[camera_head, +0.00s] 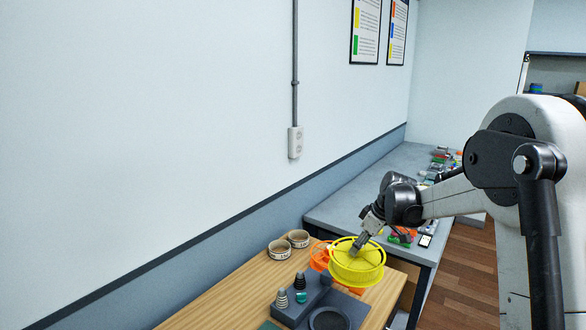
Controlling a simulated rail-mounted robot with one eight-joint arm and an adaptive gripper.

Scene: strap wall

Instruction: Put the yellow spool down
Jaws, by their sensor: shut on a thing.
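The yellow spool (372,273) is a round, bright yellow piece with a broad upper rim and a narrower lower part. It appears over the right end of the wooden bench (235,290). My gripper (356,248) reaches in from the right and is shut on the spool at its upper side. I cannot tell whether the spool touches the bench or hangs above it. An orange thing (319,256) shows behind and to the left of the spool, partly hidden by it.
A grey block with small cones (301,299) and a dark round dish (329,319) lie in front. A grey table (345,205) with several small items stands behind. The bench's left part looks clear.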

